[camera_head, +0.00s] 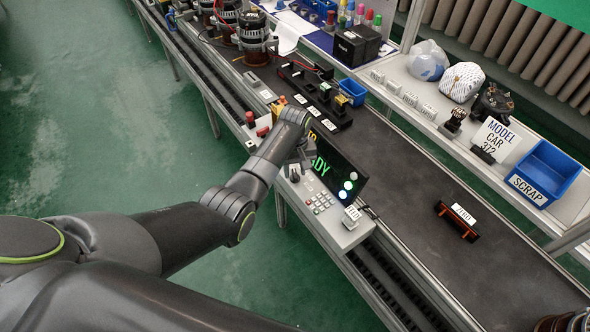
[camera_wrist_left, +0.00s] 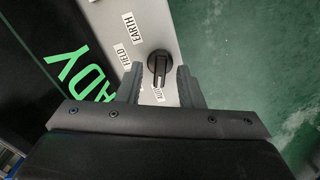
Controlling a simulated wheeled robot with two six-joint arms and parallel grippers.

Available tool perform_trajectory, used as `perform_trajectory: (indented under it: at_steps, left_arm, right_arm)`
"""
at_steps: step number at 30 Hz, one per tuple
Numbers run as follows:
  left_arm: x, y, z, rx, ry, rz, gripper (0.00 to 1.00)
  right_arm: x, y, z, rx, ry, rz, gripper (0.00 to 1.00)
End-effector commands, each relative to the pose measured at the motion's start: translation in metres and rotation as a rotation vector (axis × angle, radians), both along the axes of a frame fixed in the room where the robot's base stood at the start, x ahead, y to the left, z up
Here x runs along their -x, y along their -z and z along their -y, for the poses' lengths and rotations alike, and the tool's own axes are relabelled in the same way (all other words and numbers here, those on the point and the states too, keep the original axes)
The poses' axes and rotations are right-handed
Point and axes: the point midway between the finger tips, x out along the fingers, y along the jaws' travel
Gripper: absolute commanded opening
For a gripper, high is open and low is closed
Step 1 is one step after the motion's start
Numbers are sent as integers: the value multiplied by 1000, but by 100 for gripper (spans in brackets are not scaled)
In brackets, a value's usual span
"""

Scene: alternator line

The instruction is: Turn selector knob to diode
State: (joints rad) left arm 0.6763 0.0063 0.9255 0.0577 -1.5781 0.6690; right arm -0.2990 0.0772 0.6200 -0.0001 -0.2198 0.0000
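The black selector knob (camera_wrist_left: 159,66) sits on the light grey panel (camera_wrist_left: 150,20) in the left wrist view. Its raised grip runs roughly up and down the picture, its lower end towards the AUTO label (camera_wrist_left: 158,93). EARTH (camera_wrist_left: 127,23) and FIELD (camera_wrist_left: 126,57) labels stand to its left; I cannot read a DIODE label. My left gripper (camera_wrist_left: 160,72) is open, with one finger on each side of the knob; I cannot tell whether they touch it. In the head view my left gripper (camera_head: 299,160) is over the panel by the screen. My right gripper is not in view.
A conveyor (camera_head: 420,190) beyond carries an orange-black part (camera_head: 457,222). A blue SCRAP bin (camera_head: 546,172) stands on the right shelf. Green floor is clear at left.

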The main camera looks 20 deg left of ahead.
Motion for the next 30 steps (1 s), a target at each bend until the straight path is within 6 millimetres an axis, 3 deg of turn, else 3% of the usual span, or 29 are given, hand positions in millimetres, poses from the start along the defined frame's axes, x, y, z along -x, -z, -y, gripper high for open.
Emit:
perform_trajectory:
  at_steps: [11, 19, 30]
  left_arm:
    - [0, 6, 0, 0, 1, 1, 34]
    - [0, 6, 0, 0, 1, 0, 1]
    - [0, 5, 0, 0, 32, -1, 0]
  right_arm:
    - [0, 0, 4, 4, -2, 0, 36]
    - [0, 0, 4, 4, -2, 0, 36]
    - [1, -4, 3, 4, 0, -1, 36]
